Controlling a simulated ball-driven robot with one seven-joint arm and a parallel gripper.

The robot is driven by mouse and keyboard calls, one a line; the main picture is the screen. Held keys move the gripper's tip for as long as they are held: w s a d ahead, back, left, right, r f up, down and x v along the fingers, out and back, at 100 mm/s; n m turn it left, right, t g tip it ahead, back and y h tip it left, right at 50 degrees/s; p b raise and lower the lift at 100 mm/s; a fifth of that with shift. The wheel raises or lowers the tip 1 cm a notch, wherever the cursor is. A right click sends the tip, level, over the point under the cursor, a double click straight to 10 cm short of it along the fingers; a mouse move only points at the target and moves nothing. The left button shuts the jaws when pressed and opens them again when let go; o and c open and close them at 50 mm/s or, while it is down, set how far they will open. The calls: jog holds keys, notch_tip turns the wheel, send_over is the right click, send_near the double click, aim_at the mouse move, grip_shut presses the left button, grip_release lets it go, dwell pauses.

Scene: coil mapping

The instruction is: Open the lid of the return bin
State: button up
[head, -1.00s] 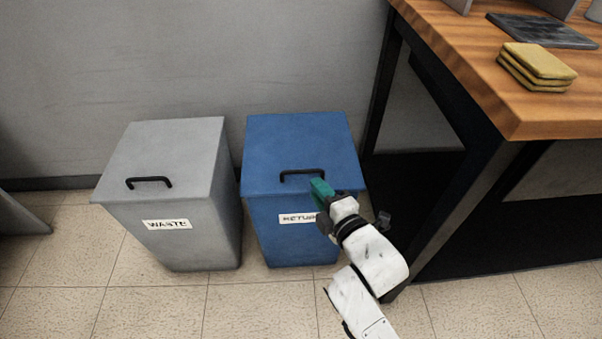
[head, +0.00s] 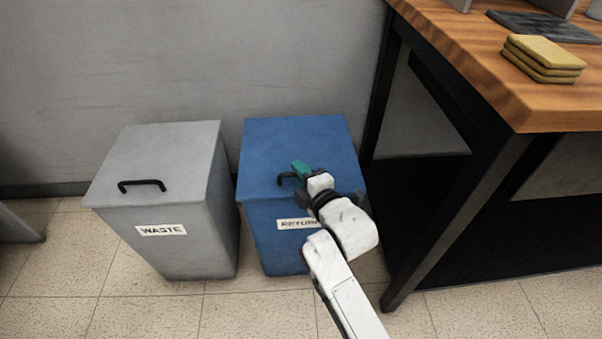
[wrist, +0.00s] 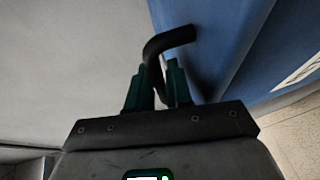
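The blue return bin (head: 275,238) stands on the floor with its label partly hidden by my arm. Its lid (head: 262,150) is down. The lid's black handle (head: 286,179) is largely covered by my gripper (head: 303,171) in the head view. In the wrist view, the handle (wrist: 172,40) runs between the two teal fingers of my gripper (wrist: 157,88). The fingers stand close together, one on each side of the handle. They appear shut on it; the exact contact is hard to make out.
A grey waste bin (head: 190,240) with its own black handle (head: 142,185) stands close on the left. A wooden-topped bench (head: 490,75) with yellow pads (head: 545,60) is on the right, its dark leg near my arm. A grey wall (head: 200,60) is behind the bins.

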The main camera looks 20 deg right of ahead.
grip_shut()
jog(key=shift+r, duration=0.1)
